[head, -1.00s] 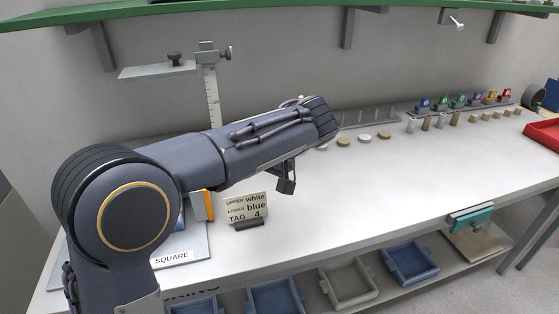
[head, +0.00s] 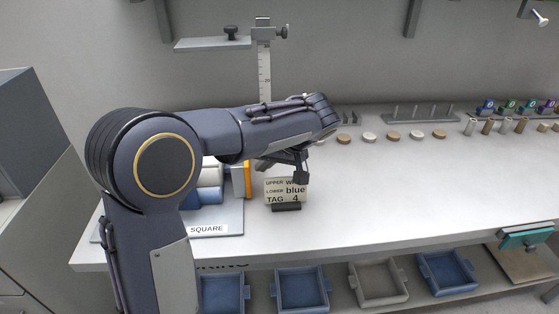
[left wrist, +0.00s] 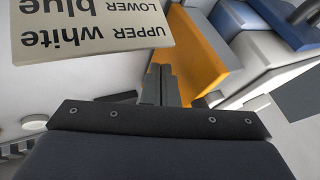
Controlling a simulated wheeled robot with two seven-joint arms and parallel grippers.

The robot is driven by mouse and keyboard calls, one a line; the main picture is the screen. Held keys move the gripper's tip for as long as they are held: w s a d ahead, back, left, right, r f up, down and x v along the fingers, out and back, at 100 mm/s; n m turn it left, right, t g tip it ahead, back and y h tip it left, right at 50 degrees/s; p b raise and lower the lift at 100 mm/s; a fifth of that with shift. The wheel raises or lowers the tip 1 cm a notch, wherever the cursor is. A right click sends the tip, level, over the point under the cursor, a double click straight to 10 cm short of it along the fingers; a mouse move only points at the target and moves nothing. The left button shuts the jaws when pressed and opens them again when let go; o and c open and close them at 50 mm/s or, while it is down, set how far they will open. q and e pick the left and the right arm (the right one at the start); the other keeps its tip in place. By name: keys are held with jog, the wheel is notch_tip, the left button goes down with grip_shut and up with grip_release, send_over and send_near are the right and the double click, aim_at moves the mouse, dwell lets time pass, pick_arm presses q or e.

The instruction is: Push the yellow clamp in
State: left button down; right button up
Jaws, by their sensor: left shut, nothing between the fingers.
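The yellow clamp (head: 240,180) is an upright orange-yellow plate at the right side of the fixture marked SQUARE (head: 226,222). It also shows in the left wrist view (left wrist: 203,52), slanting beside my fingers. White and blue blocks (head: 211,188) lie just left of it, partly hidden by my arm. My left gripper (head: 301,177) is shut and empty, right of the clamp and near the tag sign. In the left wrist view its fingertips (left wrist: 161,72) are close to the clamp's face. I cannot tell whether they touch it. My right gripper is not in view.
The tag sign (head: 286,189), reading upper white, lower blue, tag 4, stands close to my left gripper. A height gauge (head: 264,70) stands behind my arm. Round discs (head: 393,136) lie along the back.

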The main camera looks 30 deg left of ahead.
pick_arm(q)
jog(key=shift+s+a, duration=0.2)
jog(key=shift+a, duration=0.15)
jog(key=shift+a, duration=0.1)
jog(key=s+a, duration=0.2)
jog(key=a, duration=0.1)
jog(key=a+b, duration=0.1)
jog(key=shift+s+a+f, duration=0.1)
jog(key=shift+s+a, duration=0.1)
jog(key=shift+s, duration=0.2)
jog(key=shift+s+a, duration=0.1)
jog(key=shift+a, duration=0.05)
